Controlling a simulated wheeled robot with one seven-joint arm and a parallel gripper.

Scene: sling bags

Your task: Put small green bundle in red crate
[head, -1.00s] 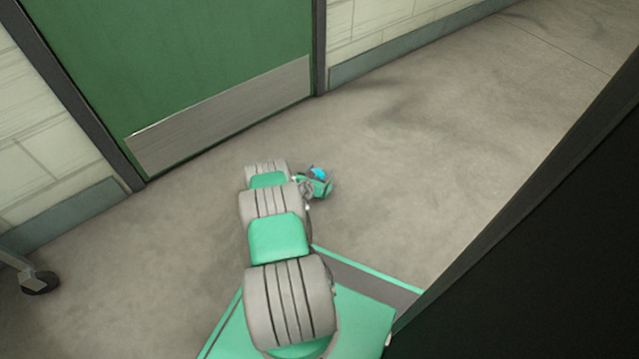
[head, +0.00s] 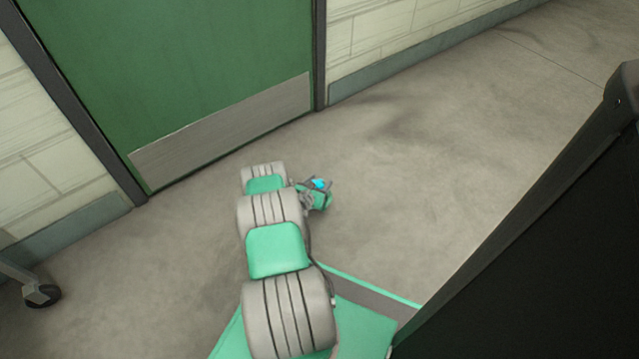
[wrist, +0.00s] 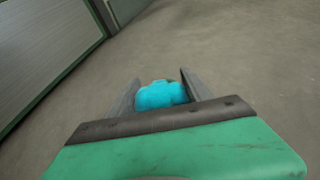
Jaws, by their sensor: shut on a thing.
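A small bright blue bundle (wrist: 161,95) sits between the two dark fingers of my gripper (wrist: 160,82) in the wrist view. My gripper is shut on it. It looks blue rather than green in both views. In the head view the bundle (head: 321,184) is a small blue patch at my gripper (head: 319,187), at the end of my arm, with open floor behind it. The fingers and the gripper's body hide part of the bundle. No red crate shows in either view.
A green door (head: 170,70) with a metal kick plate (head: 225,130) stands in the wall ahead. A large dark panel (head: 540,270) fills the lower right, close by. A castor wheel (head: 41,295) stands at the left edge. The grey floor (head: 430,170) between is clear.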

